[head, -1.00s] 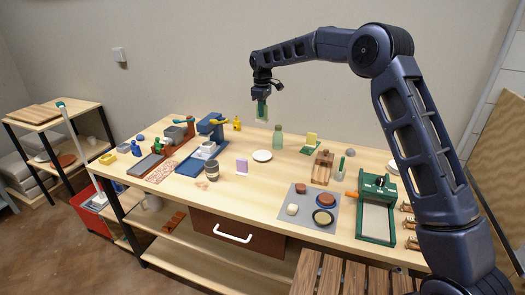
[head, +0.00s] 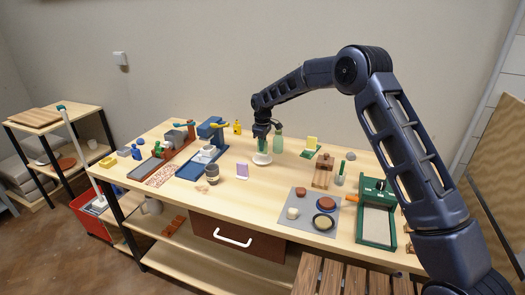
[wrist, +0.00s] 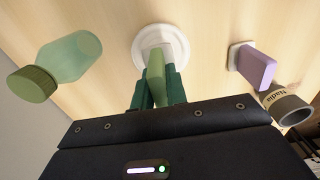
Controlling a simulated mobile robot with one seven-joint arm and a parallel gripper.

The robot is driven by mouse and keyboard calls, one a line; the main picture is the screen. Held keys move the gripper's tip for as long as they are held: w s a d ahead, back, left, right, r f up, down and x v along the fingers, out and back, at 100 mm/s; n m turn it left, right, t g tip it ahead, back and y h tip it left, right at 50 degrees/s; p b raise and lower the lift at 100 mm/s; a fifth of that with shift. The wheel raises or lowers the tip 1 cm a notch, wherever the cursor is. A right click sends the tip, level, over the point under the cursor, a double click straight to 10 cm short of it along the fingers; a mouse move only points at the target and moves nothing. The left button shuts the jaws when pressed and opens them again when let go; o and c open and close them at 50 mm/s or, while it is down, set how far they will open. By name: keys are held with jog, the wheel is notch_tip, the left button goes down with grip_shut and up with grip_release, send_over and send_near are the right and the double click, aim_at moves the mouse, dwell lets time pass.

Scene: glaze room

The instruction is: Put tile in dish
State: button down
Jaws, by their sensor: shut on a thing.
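My gripper (head: 262,145) is shut on a light green tile (wrist: 155,68), with its dark green fingers on either side of it in the wrist view. The tile is upright, its lower end over the round white dish (head: 262,160). The dish also shows in the wrist view (wrist: 181,46), just beyond the fingertips. The gripper hides most of the tile in the head view. I cannot tell whether the tile touches the dish.
A green bottle (head: 278,140) stands close behind the dish, to its right. A purple block (head: 242,170) and a grey cup (head: 212,173) stand to its left. A blue press-like device (head: 205,150) is farther left. Bare tabletop lies in front of the dish.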

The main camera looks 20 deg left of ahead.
jog(key=shift+f, duration=1.3)
jog(key=c, duration=1.4)
grip_release()
jog(key=shift+f, duration=0.15)
notch_tip(320, 180, up, 12)
jog(key=shift+r, duration=0.15)
